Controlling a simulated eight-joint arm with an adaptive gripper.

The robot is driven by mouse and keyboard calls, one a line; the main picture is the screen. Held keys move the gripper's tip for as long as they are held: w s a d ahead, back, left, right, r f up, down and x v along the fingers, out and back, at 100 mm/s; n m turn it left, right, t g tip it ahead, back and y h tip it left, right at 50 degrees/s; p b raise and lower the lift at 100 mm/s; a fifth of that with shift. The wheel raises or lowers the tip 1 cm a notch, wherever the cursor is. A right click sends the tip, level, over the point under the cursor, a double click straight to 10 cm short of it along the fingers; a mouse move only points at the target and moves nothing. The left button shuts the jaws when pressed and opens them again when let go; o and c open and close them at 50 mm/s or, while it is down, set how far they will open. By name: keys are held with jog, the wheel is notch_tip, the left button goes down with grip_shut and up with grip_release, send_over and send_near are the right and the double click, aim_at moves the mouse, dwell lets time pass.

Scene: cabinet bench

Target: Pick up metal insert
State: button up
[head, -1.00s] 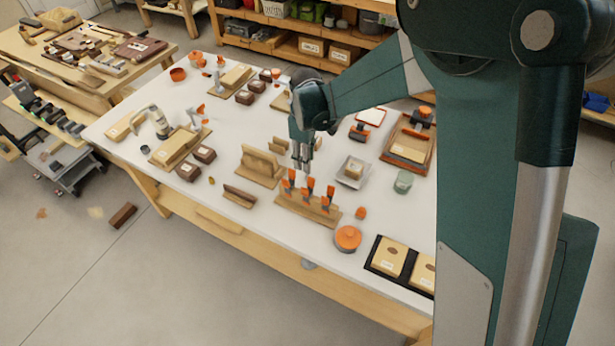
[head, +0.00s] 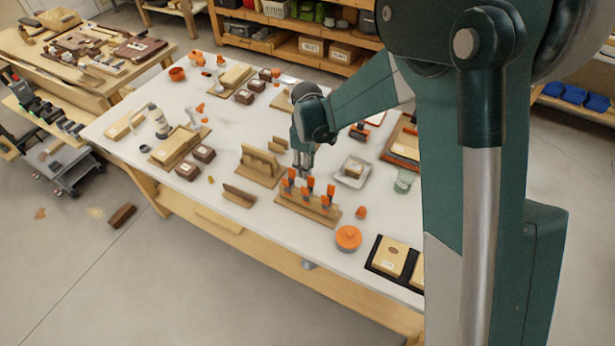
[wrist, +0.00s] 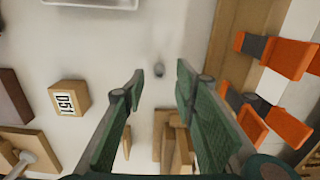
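A small grey, roundish piece (wrist: 159,69), which looks like the metal insert, lies on the white tabletop in the wrist view. It is between and slightly beyond my two fingertips, and neither finger appears to touch it. My gripper (wrist: 160,76) is open, with a clear gap between the fingers. In the head view my gripper (head: 303,172) points down close above the table, behind the orange-handled clamps (head: 309,187). I cannot make out the insert in the head view.
The clamps stand on a wooden base (head: 306,209) close beside my gripper. A wooden slotted rack (head: 258,166) is to its left, and a white tray (head: 354,173) to its right. An orange lidded pot (head: 348,238) stands near the front edge. A labelled block (wrist: 69,98) lies left in the wrist view.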

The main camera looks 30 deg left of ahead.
jog(key=shift+f, duration=1.45)
grip_shut()
